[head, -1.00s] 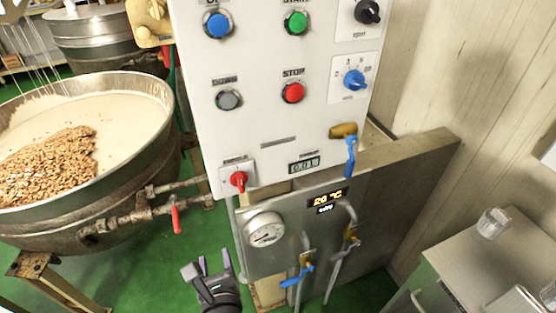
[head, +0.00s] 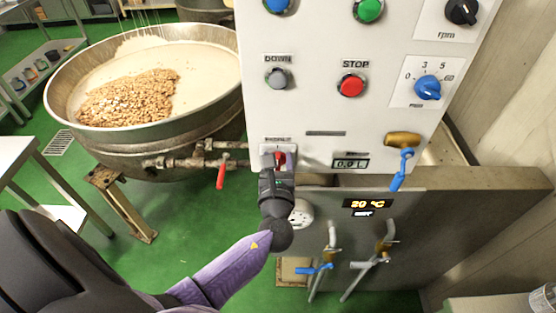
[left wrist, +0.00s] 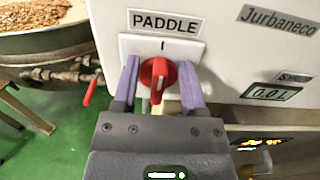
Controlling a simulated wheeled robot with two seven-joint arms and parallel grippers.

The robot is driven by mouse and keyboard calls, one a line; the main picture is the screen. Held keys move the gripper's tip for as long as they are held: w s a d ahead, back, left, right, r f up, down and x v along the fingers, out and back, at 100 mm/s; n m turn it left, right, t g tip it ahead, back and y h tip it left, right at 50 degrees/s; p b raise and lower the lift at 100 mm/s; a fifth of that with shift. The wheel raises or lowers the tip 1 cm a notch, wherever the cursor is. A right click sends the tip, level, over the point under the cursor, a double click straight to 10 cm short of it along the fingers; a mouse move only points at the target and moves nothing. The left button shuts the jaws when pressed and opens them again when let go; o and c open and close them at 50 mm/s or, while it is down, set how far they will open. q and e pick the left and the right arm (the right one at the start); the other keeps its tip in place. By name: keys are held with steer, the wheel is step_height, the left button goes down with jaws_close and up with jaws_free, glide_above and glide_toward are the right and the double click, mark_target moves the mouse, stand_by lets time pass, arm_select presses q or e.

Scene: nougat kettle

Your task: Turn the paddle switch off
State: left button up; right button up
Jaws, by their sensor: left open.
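The paddle switch is a red rotary knob (left wrist: 158,76) on a white plate below a PADDLE label in the left wrist view. Its grip stands roughly upright, below the "I" mark. In the head view the red knob (head: 280,158) is partly hidden by my left gripper (head: 278,165). The left gripper also shows in the left wrist view (left wrist: 160,70). It is open, with one purple finger on each side of the knob. Whether either finger touches the knob is unclear. My right gripper is not in view.
The white control panel (head: 320,115) carries several buttons and a blue dial (head: 428,87). A kettle (head: 150,125) of nuts and pale mass stands left, with a red-handled valve (head: 222,172). Blue-handled valves (head: 402,170) are at the right and below. Green floor lies open at lower left.

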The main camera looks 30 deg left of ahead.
arm_select(q)
steer(key=shift+c, duration=0.4)
jaws_close()
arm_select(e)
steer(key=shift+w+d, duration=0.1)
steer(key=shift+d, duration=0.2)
